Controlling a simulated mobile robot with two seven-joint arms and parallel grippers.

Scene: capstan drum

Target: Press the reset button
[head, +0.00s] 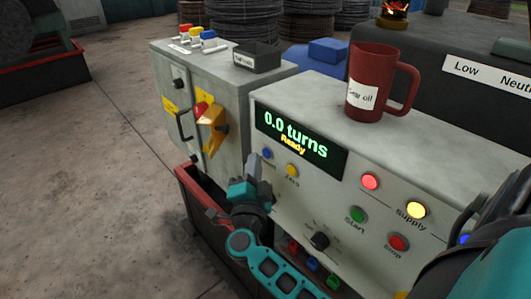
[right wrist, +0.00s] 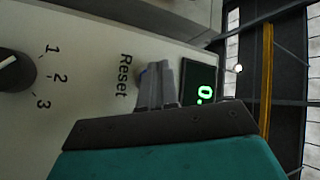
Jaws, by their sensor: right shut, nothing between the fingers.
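The grey control panel (head: 350,160) shows a blue button (head: 267,153) under the left end of its display (head: 300,137), which reads "0.0 turns Ready". The blue button's label is too small to read surely in the head view; its place fits the "Reset" label (right wrist: 125,75) in the right wrist view. My right gripper (head: 257,183) is close in front of the panel, just below the blue button. Its closed, empty fingers (right wrist: 158,85) are beside the "Reset" label and hide most of the button there. I cannot tell whether they touch it. My left gripper is not in view.
A yellow button (head: 292,170) sits close right of the blue one. Red, green and yellow buttons and a black knob (head: 320,240) are farther right and lower. A red gear oil mug (head: 371,85) stands on top. A grey cabinet (head: 215,100) with a yellow-red switch stands left.

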